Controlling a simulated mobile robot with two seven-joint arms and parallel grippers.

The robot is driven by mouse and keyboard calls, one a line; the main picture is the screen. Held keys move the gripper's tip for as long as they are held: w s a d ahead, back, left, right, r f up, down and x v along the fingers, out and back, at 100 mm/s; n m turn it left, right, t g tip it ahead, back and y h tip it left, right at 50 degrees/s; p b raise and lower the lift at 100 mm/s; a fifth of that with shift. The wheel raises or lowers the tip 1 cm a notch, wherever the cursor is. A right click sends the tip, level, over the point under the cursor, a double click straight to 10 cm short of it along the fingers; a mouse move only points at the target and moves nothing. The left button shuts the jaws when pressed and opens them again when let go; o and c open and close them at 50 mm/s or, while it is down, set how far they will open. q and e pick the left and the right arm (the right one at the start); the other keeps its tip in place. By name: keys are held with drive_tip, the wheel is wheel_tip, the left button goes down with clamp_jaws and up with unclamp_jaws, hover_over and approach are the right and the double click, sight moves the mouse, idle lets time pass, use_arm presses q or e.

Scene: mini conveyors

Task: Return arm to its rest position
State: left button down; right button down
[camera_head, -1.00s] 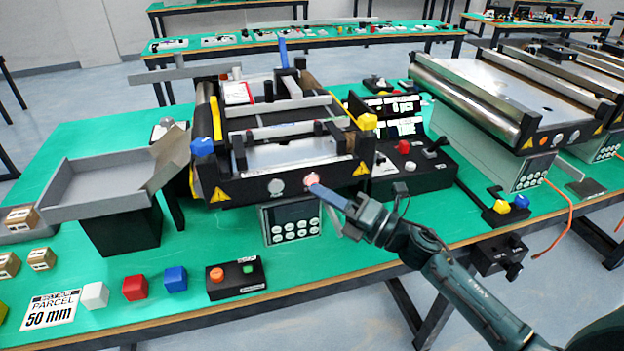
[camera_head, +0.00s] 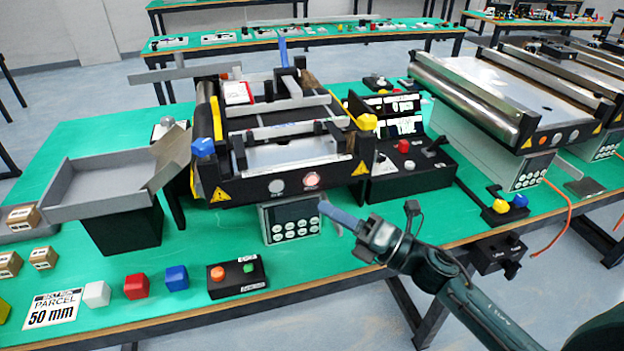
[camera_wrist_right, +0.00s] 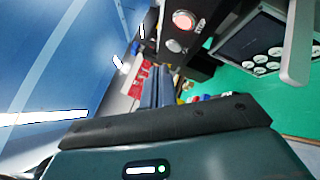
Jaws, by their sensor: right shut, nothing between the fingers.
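My right gripper (camera_head: 326,208) comes in from the lower right in the head view. It is shut with nothing between its fingers and hangs in the air in front of the mini conveyor (camera_head: 345,180), apart from it. Its blue fingertips point up and left, below a lit reddish button (camera_head: 312,179) on the conveyor's front panel. In the right wrist view, the same lit button (camera_wrist_right: 183,20) shows at the top, beyond the gripper's dark body. My left gripper is not in view.
A keypad box (camera_head: 291,221) sits under the conveyor's front. A grey tray (camera_head: 75,208) stands on the left. A red, a white and a blue cube (camera_head: 176,278) and a two-button box (camera_head: 237,277) lie near the front edge. A black control box (camera_head: 415,170) stands right of the conveyor.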

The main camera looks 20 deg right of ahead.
idle(0.5)
drive_tip(key=s+f+m+g+h, duration=0.1)
drive_tip(key=s+f+m+h, duration=0.4)
drive_tip(key=s+f+m, duration=0.3)
drive_tip(key=s+f+m+g+h, duration=0.2)
drive_tip(key=s+f+m+h, duration=0.4)
drive_tip(key=f+m, duration=0.7)
drive_tip(key=s+a+m, duration=0.1)
drive_tip(key=s+m, duration=0.1)
drive_tip(key=m, duration=0.7)
drive_tip(key=shift+s+f+m+g+h+p, duration=0.15)
drive_tip(key=shift+f+m+g+h+p, duration=0.15)
drive_tip(key=shift+f+p, duration=0.05)
